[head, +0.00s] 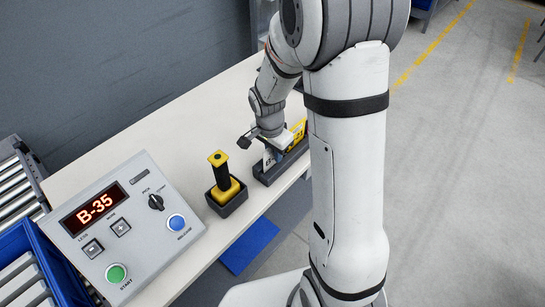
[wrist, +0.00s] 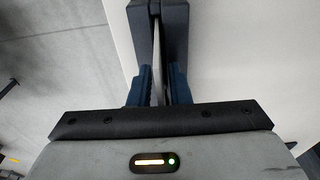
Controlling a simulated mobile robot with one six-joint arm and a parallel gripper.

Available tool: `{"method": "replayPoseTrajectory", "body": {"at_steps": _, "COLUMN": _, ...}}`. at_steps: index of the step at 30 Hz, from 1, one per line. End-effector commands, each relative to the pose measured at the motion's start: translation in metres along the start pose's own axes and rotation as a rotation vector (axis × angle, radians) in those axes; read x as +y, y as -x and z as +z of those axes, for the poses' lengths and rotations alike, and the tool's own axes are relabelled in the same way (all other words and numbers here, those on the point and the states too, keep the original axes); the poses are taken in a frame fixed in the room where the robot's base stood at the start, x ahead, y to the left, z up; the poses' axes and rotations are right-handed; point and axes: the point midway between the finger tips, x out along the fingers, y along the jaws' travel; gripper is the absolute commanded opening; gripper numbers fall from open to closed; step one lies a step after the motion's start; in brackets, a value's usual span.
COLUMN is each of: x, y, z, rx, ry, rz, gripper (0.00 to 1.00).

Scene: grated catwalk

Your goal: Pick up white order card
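The white order card (head: 268,160) stands upright in a dark slotted holder (head: 263,179) near the table's right edge. A yellow card (head: 299,130) stands in the same holder, behind it. My gripper (head: 277,154) is down at the white card, partly hiding it. In the wrist view, the two blue fingers of my gripper (wrist: 159,82) are on either side of a thin upright card edge (wrist: 156,50). The fingers look apart, with a narrow gap beside the card. The dark holder (wrist: 174,30) lies just beyond the fingertips.
A yellow-and-black handled tool (head: 223,174) stands in a dark cup left of the holder. A grey control box (head: 128,222) showing B-35 sits on the white table (head: 150,124). A blue bin (head: 48,262) and rollers are at the far left. Open floor lies right.

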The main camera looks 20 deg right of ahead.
Motion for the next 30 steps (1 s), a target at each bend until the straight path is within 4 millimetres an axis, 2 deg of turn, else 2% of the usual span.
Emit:
{"method": "replayPoseTrajectory", "body": {"at_steps": 1, "x": 0.0, "y": 0.0, "z": 0.0, "rx": 0.0, "ry": 0.0, "rz": 0.0, "gripper": 0.13}}
{"method": "replayPoseTrajectory", "body": {"at_steps": 6, "x": 0.0, "y": 0.0, "z": 0.0, "rx": 0.0, "ry": 0.0, "rz": 0.0, "gripper": 0.0}}
{"method": "replayPoseTrajectory", "body": {"at_steps": 21, "x": 0.0, "y": 0.003, "z": 0.0, "rx": 0.0, "ry": 0.001, "rz": 0.001, "gripper": 0.0}}
{"method": "replayPoseTrajectory", "body": {"at_steps": 26, "x": -0.001, "y": 0.016, "z": -0.002, "rx": 0.004, "ry": 0.0, "rz": -0.005, "gripper": 0.0}}
{"method": "replayPoseTrajectory", "body": {"at_steps": 30, "x": -0.002, "y": 0.047, "z": -0.006, "rx": 0.004, "ry": 0.0, "rz": -0.007, "gripper": 0.0}}
